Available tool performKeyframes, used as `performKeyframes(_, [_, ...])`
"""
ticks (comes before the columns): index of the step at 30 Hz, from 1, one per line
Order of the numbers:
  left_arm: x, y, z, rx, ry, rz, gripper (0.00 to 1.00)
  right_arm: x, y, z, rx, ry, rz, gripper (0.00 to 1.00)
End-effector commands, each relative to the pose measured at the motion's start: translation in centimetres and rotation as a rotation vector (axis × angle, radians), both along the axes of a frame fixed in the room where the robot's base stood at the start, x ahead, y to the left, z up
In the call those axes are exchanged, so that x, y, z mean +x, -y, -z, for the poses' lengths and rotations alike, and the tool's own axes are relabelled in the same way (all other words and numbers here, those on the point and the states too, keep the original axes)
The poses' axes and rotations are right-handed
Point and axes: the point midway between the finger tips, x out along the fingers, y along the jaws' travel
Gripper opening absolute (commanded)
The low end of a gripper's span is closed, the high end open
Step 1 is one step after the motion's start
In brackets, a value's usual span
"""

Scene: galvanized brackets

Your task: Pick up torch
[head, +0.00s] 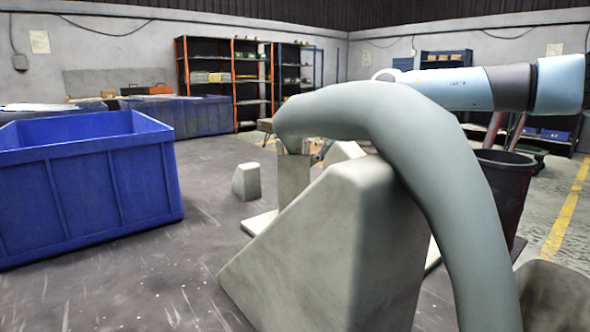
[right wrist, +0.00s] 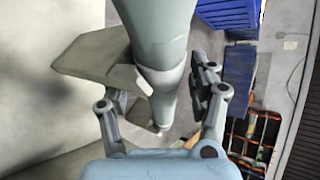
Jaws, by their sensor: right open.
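The torch (head: 370,105) appears to be the thick grey-green curved tube arching over a pale grey bracket (head: 320,245) in the head view. It runs from the bottom right up and over to the left. In the right wrist view, a tube that looks like the torch (right wrist: 160,30) comes in from the top and narrows past a collar between the fingers. My right gripper (right wrist: 160,105) is open, with its fingers spread on either side of the tube; contact cannot be told. In the head view its fingers are mostly hidden behind the curved tube. My left gripper is not in view.
A blue bin (head: 90,185) stands at the left. A small grey block (head: 247,181) sits beyond the bracket, and a dark bucket (head: 502,190) stands at the right. The dark surface between bin and bracket is clear. Shelves (head: 232,85) line the back wall.

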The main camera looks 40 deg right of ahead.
Motion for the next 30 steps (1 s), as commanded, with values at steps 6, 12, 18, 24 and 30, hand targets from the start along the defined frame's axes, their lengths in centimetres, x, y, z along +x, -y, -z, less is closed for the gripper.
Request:
performKeyframes(6, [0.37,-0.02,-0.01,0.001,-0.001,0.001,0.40,0.16,-0.09,-0.06,0.000,0.001,0.000,0.60])
performKeyframes(12, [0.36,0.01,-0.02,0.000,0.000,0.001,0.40,0.14,-0.07,-0.07,-0.001,0.001,0.000,0.46])
performKeyframes(18, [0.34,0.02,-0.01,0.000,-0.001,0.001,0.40,0.14,-0.07,-0.03,-0.001,0.000,0.000,0.20])
performKeyframes(24, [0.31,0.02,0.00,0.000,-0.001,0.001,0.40,0.16,-0.06,-0.08,-0.002,0.002,0.000,0.00])
performKeyframes(30, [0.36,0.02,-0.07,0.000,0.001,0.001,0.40,0.16,-0.07,-0.20,-0.001,0.001,0.000,0.00])
